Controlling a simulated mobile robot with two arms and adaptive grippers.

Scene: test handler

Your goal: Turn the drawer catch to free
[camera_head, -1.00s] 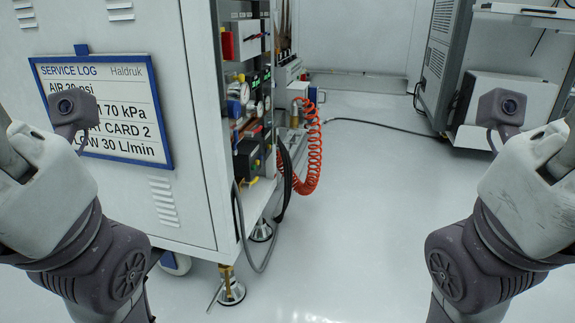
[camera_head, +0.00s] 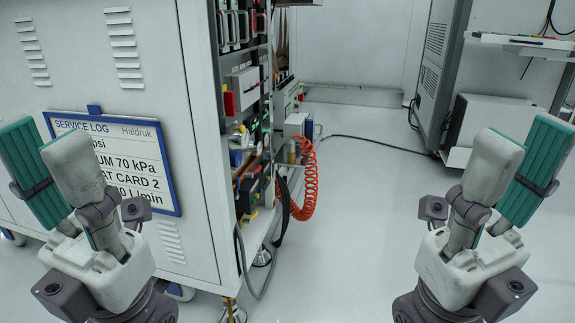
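No drawer catch can be made out for certain. The open side of the light grey cabinet (camera_head: 205,150) shows narrow and steeply angled, with several pull handles (camera_head: 232,27) near the top and a red part (camera_head: 229,103) below them. My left gripper (camera_head: 45,155) is raised in front of the cabinet's side panel, fingers apart, with a teal pad showing and nothing between them. It hides part of the service log board (camera_head: 150,150). My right gripper (camera_head: 520,155) is raised over the floor at the right, also open and empty. Both are apart from the cabinet's open side.
A coiled red hose (camera_head: 309,185) and dark cables hang beside the cabinet's lower part. A black cable crosses the floor. A grey rack (camera_head: 437,70) and a shelf (camera_head: 520,42) stand back right. The floor (camera_head: 350,240) in the middle is clear.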

